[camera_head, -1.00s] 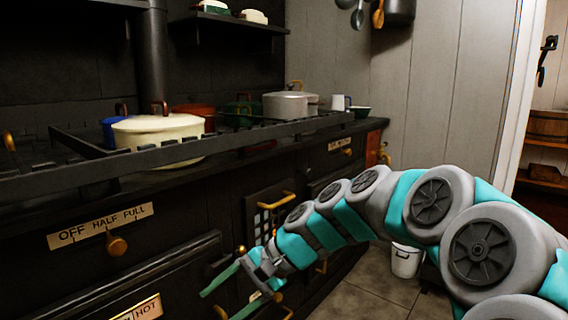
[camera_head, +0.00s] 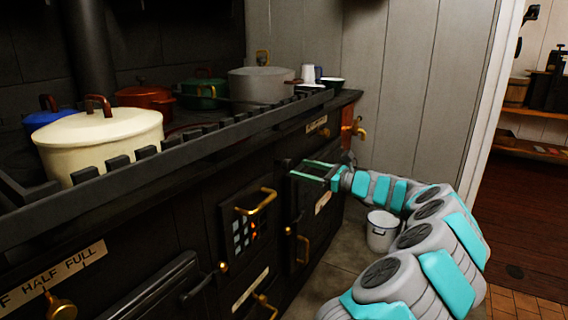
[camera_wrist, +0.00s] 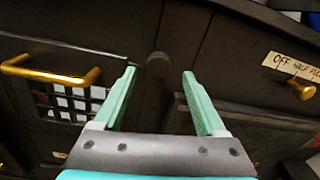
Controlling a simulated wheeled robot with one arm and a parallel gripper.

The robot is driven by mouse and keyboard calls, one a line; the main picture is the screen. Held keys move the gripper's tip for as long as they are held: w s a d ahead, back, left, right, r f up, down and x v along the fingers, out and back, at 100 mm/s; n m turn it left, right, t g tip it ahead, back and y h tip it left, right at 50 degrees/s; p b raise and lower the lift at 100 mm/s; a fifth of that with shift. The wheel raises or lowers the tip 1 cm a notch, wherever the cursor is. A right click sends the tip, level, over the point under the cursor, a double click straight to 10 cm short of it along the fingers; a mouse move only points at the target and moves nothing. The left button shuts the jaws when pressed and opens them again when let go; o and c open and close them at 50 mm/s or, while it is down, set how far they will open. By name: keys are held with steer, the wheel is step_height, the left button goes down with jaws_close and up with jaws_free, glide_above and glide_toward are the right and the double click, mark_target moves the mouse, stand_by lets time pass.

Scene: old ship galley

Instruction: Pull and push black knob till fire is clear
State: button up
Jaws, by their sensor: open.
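The black knob (camera_wrist: 157,63) is a dark round knob on the black stove front. In the wrist view it sits just beyond and between my fingertips, a little above them. My gripper (camera_wrist: 159,74) is open, one teal finger on each side; I cannot tell whether it touches anything. In the head view my gripper (camera_head: 298,168) is up close to the stove front, and the knob is hard to make out beside the fingers. The fire shows as an orange glow behind the barred door (camera_head: 243,232), left of and below my gripper.
A brass handle (camera_wrist: 50,75) juts out left of my gripper, and a brass knob (camera_wrist: 302,89) lies to the right. A cream pot (camera_head: 100,140) and several other pots stand on the railed stove top. A white bucket (camera_head: 382,231) stands on the floor.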

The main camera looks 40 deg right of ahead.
mark_target(291, 165)
steer(key=x, duration=0.5)
steer(key=shift+w+a, duration=0.25)
steer(key=shift+w, duration=0.1)
jaws_close()
stand_by(0.3)
steer(key=shift+d, duration=0.1)
stand_by(0.8)
